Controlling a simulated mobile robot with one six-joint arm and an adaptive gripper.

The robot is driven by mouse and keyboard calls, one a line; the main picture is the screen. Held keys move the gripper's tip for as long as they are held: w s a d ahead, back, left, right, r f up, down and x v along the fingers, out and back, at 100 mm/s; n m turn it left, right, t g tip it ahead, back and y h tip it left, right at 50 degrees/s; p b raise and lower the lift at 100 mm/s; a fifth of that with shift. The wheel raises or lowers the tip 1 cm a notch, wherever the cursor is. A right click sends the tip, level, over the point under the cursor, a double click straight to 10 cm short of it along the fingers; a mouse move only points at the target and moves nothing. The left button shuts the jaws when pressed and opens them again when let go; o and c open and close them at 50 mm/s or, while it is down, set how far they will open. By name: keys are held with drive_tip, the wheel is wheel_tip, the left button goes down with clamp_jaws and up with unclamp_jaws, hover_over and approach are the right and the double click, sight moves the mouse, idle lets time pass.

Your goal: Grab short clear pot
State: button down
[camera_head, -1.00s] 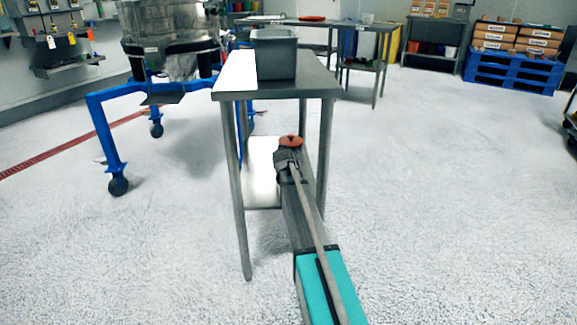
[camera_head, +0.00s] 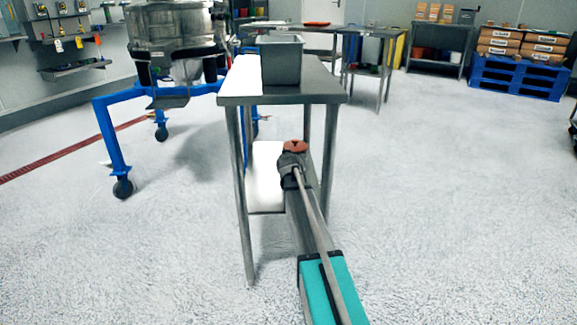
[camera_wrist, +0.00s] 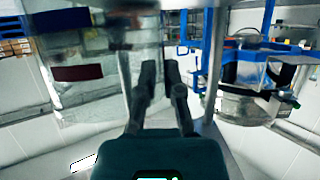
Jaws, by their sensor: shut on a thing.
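My gripper (camera_wrist: 160,70) shows in the wrist view as two dark fingers close together, pointing up the picture. A large see-through shape, which looks like the wall of the clear pot (camera_wrist: 95,95), fills the left half of that view and reaches the fingers. The gripper appears shut on its wall; the exact contact is hard to make out through the clear material. In the head view my arm reaches toward the steel table (camera_head: 315,90), and I cannot make out the pot or the fingers there.
A grey bin (camera_head: 281,62) stands on the table, with a white sheet (camera_head: 241,78) at its left. A sifter on a blue wheeled frame (camera_head: 108,135) stands left; it also shows in the wrist view (camera_wrist: 245,75). The floor at right is clear to the blue pallet (camera_head: 515,78).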

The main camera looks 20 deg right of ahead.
drive_tip(key=shift+r, duration=0.1)
wheel_tip(320, 180, up, 10)
drive_tip(key=p, duration=1)
idle(0.5)
